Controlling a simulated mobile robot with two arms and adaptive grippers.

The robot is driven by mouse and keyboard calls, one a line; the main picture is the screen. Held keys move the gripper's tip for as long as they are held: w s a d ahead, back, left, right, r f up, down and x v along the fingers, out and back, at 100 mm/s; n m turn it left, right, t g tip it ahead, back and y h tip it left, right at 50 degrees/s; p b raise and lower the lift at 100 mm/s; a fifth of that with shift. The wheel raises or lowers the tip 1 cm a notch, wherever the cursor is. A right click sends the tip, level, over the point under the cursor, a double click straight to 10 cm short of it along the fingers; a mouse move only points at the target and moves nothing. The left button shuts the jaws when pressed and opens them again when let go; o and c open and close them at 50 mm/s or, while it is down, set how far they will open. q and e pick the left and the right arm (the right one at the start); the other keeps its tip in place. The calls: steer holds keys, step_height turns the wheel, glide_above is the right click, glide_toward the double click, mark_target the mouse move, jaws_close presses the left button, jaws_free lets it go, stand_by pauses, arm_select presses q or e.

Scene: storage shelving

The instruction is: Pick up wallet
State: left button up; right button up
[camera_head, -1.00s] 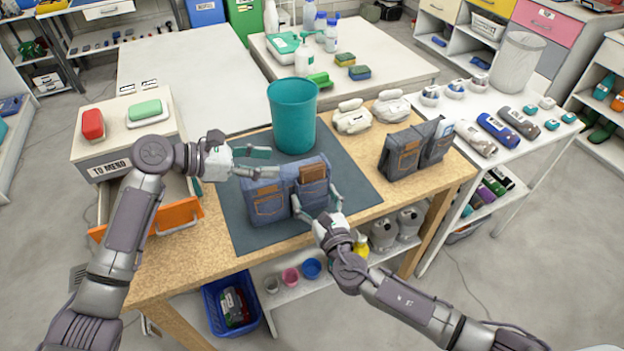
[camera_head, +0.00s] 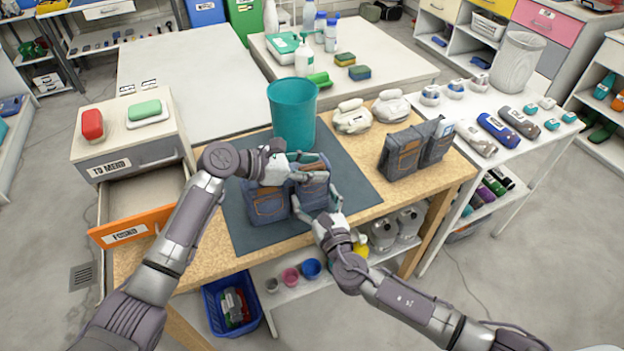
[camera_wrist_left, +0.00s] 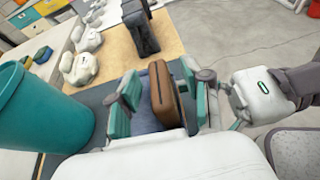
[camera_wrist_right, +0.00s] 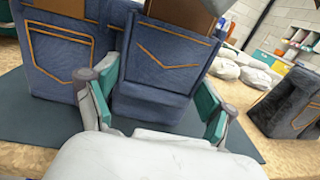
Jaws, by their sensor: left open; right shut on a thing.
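The brown wallet (camera_wrist_left: 164,92) stands upright in the right pocket of the folded denim jeans (camera_head: 268,204) on the dark mat. In the left wrist view, my left gripper's open fingers (camera_wrist_left: 160,100) are on both sides of the wallet, and I cannot tell if they touch it. In the head view my left gripper (camera_head: 320,172) hides most of the wallet. My right gripper (camera_wrist_right: 152,98) is shut on the front of the jeans, with the denim between its fingers. The jeans also show in the right wrist view (camera_wrist_right: 160,65).
A teal bin (camera_head: 292,112) stands behind the jeans. A second pair of jeans (camera_head: 402,152) stands at the right of the workbench. A drawer with an orange front (camera_head: 130,228) is open at the left.

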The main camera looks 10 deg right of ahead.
arm_select(q)
jaws_close()
steer(key=shift+r, duration=0.1)
step_height(320, 180, up, 10)
stand_by(0.6)
arm_select(e)
steer(key=o, duration=1.4)
steer(key=shift+s, duration=0.15)
